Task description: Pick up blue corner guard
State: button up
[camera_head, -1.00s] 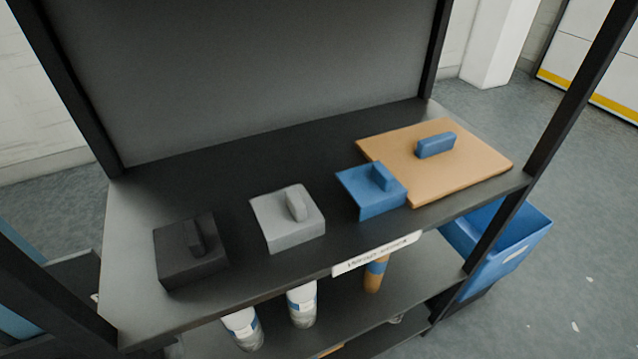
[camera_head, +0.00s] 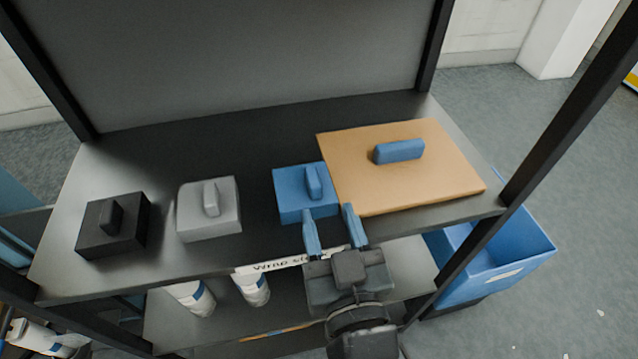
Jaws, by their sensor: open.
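The blue corner guard (camera_head: 292,195) is a block with an upright tab on top. It sits on the dark upper shelf, close to the left edge of a tan board. My gripper (camera_head: 329,212) comes in from the bottom of the view, with two blue fingers spread apart. Its fingertips are at the front side of the blue guard, the left one overlapping the guard's lower right in the picture. I cannot tell whether they touch. Nothing shows between the fingers.
A grey block (camera_head: 209,212) and a black block (camera_head: 112,228), each with a tab, stand to the left. The tan board (camera_head: 440,185) carries a blue bar (camera_head: 399,151). A dark post (camera_head: 560,115) stands at right, near a blue bin (camera_head: 480,285). The shelf behind the blocks is clear.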

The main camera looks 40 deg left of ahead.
aim_at(316, 191)
jog(key=shift+w+a+r+p, duration=0.2)
jog(key=shift+w+a, duration=0.15)
jog(key=shift+a, duration=0.3)
jog(key=shift+w+a+r+p, duration=0.15)
jog(key=shift+w+a, duration=0.15)
jog(key=shift+a, duration=0.3)
jog(key=p+x, duration=0.2)
jog(key=x, duration=0.3)
jog(key=shift+w+a+f, duration=0.2)
jog(key=shift+w+a, duration=0.05)
jog(key=shift+a, duration=0.05)
grip_shut()
